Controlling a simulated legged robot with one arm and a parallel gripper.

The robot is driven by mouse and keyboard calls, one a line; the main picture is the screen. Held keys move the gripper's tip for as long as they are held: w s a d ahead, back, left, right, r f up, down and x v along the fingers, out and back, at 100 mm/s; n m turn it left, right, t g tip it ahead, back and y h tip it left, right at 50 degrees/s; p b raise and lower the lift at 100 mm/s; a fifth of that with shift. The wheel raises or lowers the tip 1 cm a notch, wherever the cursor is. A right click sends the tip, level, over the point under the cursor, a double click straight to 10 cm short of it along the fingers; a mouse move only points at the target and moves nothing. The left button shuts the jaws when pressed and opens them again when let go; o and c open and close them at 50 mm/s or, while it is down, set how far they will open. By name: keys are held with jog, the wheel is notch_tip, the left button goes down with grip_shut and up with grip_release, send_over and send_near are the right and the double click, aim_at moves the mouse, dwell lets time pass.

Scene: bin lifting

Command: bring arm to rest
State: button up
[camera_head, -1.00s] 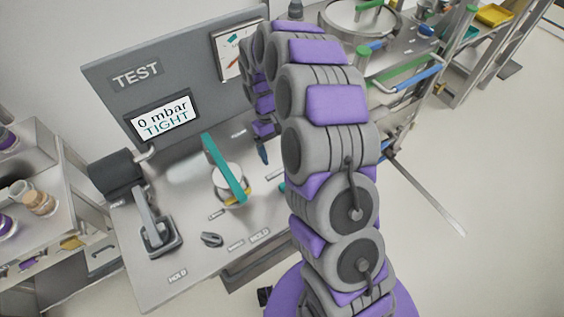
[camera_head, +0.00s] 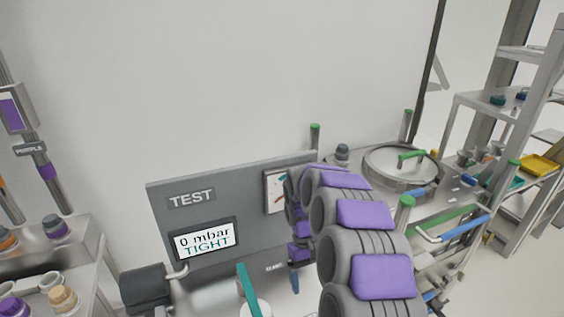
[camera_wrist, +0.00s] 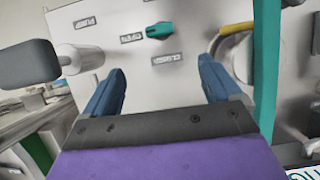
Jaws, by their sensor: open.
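My arm rises along the right of centre in the head view and bends over toward the test bench. My gripper (camera_head: 294,285) hangs in front of the grey test panel (camera_head: 260,225), pointing down. In the wrist view its two blue fingers (camera_wrist: 161,78) are spread apart with nothing between them. A teal knob (camera_wrist: 158,31) sits on the bench plate beyond the fingertips, between labels that read OPEN and CLOSED. The panel's screen (camera_head: 206,240) reads "0 mbar TIGHT".
A teal lever (camera_head: 246,285) stands left of my gripper, close to the right finger in the wrist view (camera_wrist: 266,60). A black padded part (camera_head: 145,285) is at the left. A round lidded vessel (camera_head: 400,168) and shelving (camera_head: 520,110) stand right. The wall above is clear.

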jog(key=s+r+t+y, duration=0.1)
jog(key=s+r, duration=1.1)
jog(key=s, duration=0.4)
jog(key=s+d+m+t, duration=0.1)
jog(key=s+d+m, duration=0.1)
jog(key=s, duration=1.5)
jog(key=shift+s+d+m+t+b, duration=0.15)
jog(key=shift+s+m+t+b, duration=0.2)
jog(key=shift+m, duration=0.35)
jog(key=shift+w, duration=0.1)
dwell(0.3)
